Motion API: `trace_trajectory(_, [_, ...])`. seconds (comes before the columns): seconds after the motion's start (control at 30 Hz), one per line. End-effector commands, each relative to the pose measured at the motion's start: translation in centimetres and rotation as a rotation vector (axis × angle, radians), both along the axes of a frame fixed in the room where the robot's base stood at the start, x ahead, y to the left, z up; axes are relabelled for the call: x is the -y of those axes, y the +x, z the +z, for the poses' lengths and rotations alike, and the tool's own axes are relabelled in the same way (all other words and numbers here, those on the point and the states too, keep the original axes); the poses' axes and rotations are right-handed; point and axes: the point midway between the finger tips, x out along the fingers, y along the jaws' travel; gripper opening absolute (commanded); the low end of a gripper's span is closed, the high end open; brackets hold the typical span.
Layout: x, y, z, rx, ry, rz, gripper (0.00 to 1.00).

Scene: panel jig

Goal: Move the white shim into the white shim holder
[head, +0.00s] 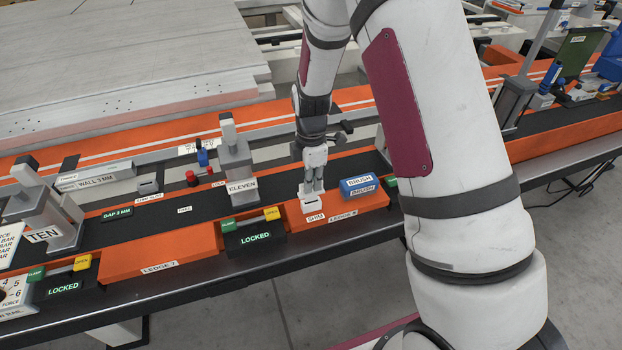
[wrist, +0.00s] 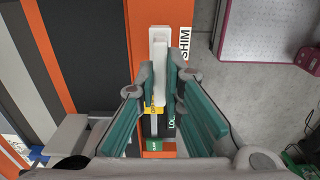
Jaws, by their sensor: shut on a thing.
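The white shim holder (head: 313,204) is a small block on the orange ledge, behind the SHIM label in the head view. My gripper (head: 314,187) points down directly above it. In the wrist view my gripper (wrist: 160,82) is shut on the narrow white shim (wrist: 158,68), which lies between the fingertips. White on white, the shim and holder overlap in the wrist view, so I cannot tell how far the shim is inside the slot. In the head view the fingers hide most of the shim.
A blue BRUSH block (head: 358,186) sits close to the right of the holder. The ELEVEN clamp post (head: 240,172) stands to the left, with a black LOCKED box (head: 254,237) in front of it.

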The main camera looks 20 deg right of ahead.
Motion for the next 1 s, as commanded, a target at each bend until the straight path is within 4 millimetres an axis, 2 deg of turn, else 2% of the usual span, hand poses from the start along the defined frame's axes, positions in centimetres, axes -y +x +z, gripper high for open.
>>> trace_trajectory(1.0, [0.0,0.0,-2.4,-0.001,0.000,-0.002,0.00])
